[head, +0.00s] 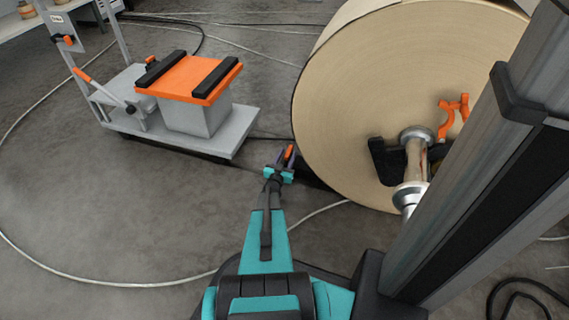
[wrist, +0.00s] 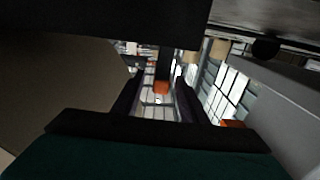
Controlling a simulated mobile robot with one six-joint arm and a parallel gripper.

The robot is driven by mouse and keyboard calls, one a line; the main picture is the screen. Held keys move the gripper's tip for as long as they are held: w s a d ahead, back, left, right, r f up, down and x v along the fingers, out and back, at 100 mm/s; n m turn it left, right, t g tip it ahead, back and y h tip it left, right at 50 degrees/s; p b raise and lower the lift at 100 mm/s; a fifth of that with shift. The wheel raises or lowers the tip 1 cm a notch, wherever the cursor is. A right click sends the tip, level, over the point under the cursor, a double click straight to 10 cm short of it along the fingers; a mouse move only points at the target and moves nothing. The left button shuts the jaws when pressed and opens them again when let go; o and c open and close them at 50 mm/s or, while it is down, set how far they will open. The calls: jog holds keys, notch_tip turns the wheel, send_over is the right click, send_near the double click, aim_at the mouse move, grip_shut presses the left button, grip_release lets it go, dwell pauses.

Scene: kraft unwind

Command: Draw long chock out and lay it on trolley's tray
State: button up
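The trolley (head: 240,130) stands at upper left in the head view, with a grey deck and a box under an orange top (head: 190,78) with two black bars. A flat grey surface (head: 122,84) lies beside the box; I cannot tell which part is the tray. My gripper (head: 284,157) is low beside the paper roll's left lower edge. A small orange piece (head: 290,151) shows at its fingertips. In the wrist view the fingers (wrist: 158,98) stand apart, with an orange patch (wrist: 161,87) between them and gaps around it. A dark shape (head: 312,178) lies by the roll's foot, possibly the long chock, mostly hidden.
The large kraft roll (head: 345,110) fills the right, with a metal shaft (head: 411,170) and orange clips (head: 453,115). Pale cables (head: 150,283) cross the grey floor. Open floor lies between my gripper and the trolley.

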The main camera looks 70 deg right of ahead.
aim_at(291, 146)
jog(key=shift+w+d+b, duration=0.2)
jog(key=shift+d+b, duration=0.85)
jog(key=shift+d, duration=2.3)
grip_shut()
